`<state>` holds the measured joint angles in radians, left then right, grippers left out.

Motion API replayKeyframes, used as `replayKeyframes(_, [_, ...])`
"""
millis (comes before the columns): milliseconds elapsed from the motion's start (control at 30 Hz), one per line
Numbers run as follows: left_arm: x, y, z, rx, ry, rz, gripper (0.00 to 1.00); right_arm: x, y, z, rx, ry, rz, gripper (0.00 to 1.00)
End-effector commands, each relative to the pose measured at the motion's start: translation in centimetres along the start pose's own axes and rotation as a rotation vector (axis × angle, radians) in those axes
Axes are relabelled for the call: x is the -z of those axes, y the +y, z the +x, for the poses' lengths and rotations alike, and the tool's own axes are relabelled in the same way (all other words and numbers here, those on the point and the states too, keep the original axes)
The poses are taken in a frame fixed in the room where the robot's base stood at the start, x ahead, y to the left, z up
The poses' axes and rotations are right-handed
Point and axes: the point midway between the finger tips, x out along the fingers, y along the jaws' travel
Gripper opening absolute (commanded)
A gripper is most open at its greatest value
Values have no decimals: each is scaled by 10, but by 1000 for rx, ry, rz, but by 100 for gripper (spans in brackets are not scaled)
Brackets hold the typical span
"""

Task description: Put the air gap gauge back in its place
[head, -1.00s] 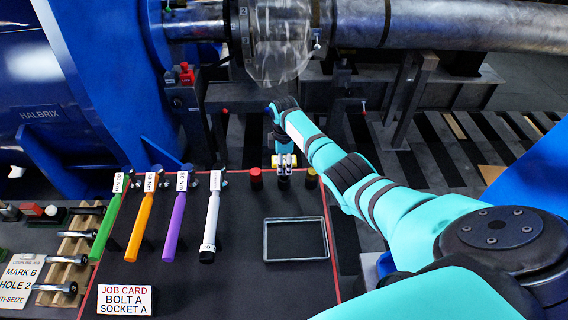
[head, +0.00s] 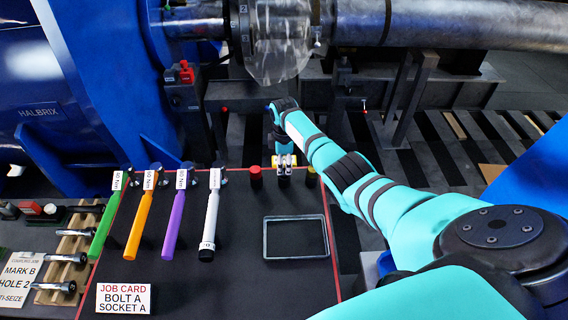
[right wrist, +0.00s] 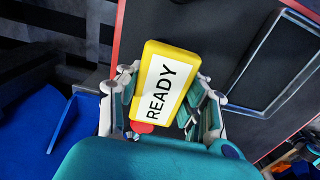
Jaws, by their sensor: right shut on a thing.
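The air gap gauge appears as a yellow block with a white face reading READY (right wrist: 163,88) in the right wrist view. My right gripper (head: 284,164) is shut on it, with a finger on each side of the block. My left gripper is not in view.
Green (head: 108,215), orange (head: 140,225), purple (head: 174,225) and white (head: 210,220) handled tools lie to the left.

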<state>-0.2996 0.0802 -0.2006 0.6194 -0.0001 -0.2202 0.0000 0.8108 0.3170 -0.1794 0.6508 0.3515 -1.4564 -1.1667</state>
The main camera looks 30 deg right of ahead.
Motion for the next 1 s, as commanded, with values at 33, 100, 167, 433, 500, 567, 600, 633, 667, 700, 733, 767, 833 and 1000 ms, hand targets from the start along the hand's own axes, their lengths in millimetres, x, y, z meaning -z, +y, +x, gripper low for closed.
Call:
replayKeyframes(33, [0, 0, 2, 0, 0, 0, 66, 0, 0, 2, -1, 0, 0, 0])
replayKeyframes(100, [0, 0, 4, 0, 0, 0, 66, 0, 0, 4, -1, 1, 0, 0])
replayKeyframes(167, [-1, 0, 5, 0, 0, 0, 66, 0, 0, 5, -1, 0, 0, 0])
replayKeyframes(433, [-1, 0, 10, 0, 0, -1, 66, 0, 0, 12, 0, 0, 0, 0])
replayKeyframes(500, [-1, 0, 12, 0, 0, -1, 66, 0, 0, 14, 0, 0, 0, 0])
replayKeyframes(567, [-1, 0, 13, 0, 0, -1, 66, 0, 0, 15, -1, 0, 0, 0])
replayKeyframes(600, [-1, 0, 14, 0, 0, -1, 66, 0, 0, 16, -1, 0, 0, 0])
replayKeyframes(633, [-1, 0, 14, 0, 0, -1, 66, 0, 0, 17, -1, 0, 0, 0])
replayKeyframes(667, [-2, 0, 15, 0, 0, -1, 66, 0, 0, 18, -1, 1, 0, 0])
replayKeyframes(700, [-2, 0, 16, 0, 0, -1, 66, 0, 0, 19, -1, 0, 0, 0])
replayKeyframes(733, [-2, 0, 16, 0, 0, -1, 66, 0, 0, 20, -1, 1, 0, 0])
replayKeyframes(767, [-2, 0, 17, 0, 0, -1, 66, 0, 0, 20, -1, 1, 0, 0])
replayKeyframes(833, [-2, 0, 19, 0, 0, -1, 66, 0, 0, 22, -1, 1, 0, 0])
replayKeyframes(1000, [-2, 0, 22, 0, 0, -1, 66, 0, 0, 26, -1, 1, 0, 0])
